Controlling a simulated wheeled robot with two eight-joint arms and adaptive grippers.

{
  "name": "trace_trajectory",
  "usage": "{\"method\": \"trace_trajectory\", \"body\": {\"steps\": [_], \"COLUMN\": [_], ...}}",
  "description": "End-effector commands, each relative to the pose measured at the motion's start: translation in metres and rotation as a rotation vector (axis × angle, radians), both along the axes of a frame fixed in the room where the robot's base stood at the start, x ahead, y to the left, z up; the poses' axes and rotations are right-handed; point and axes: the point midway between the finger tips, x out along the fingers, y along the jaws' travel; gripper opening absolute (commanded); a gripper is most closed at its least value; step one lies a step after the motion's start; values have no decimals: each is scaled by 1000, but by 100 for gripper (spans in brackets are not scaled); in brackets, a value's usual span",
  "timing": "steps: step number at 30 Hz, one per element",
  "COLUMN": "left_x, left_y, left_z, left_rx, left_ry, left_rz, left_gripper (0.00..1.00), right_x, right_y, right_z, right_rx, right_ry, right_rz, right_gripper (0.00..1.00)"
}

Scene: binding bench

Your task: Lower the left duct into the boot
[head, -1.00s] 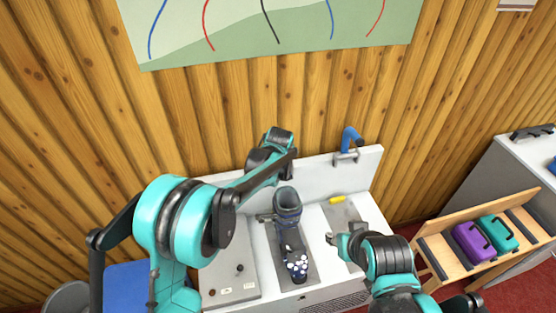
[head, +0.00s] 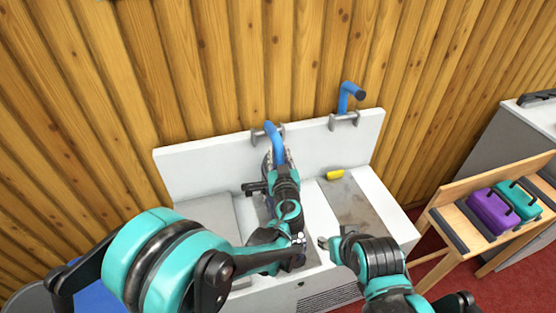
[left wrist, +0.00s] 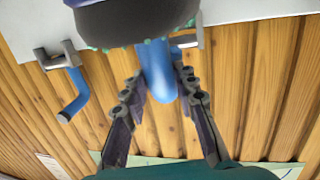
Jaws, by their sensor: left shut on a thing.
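The left duct (head: 275,140) is a blue bent tube by the left bracket (head: 266,132) on the bench's white back panel. My left gripper (head: 268,160) is at its lower part, shut on it. In the left wrist view the fingers (left wrist: 160,90) lie on both sides of the blue duct (left wrist: 157,72). A dark rounded shape (left wrist: 135,22) at the top of that view looks like the boot's cuff. In the head view my left arm hides nearly all of the boot. My right gripper (head: 323,242) is low over the bench front, empty; its jaw opening is unclear.
A second blue duct (head: 347,98) hangs in the right bracket (head: 344,121). A yellow piece (head: 335,174) lies on the right grey plate (head: 352,205). A wooden rack (head: 448,218) with a purple case (head: 491,212) and a teal case (head: 518,198) stands to the right.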

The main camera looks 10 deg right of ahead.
Motion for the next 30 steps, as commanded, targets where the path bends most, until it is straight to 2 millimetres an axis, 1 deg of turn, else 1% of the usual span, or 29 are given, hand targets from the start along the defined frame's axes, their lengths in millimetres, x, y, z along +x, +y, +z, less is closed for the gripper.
{"method": "trace_trajectory", "body": {"steps": [1, 6, 9, 16, 29, 30], "left_x": [-1, -2, -1, -1, -1, -1], "left_y": [-1, -1, -1, -1, 0, 0], "left_z": [-14, -24, -27, -30, -30, -30], "left_rx": [7, 24, 31, 40, 41, 40], "left_ry": [-31, -121, -159, -204, -210, -210], "left_rz": [-3, -2, -1, 0, 0, 0], "left_gripper": [0, 0, 0, 0, 0, 36], "right_x": [0, 0, 0, 0, 0, 0], "right_y": [0, 0, 0, 0, 0, 0], "right_z": [-19, -43, -52, -62, -63, -63], "right_rx": [0, 0, 0, 0, 0, 0], "right_ry": [0, 0, 0, 0, 0, 0], "right_rz": [0, 0, 0, 0, 0, 0], "right_gripper": [40, 40, 40, 40, 40, 40]}}
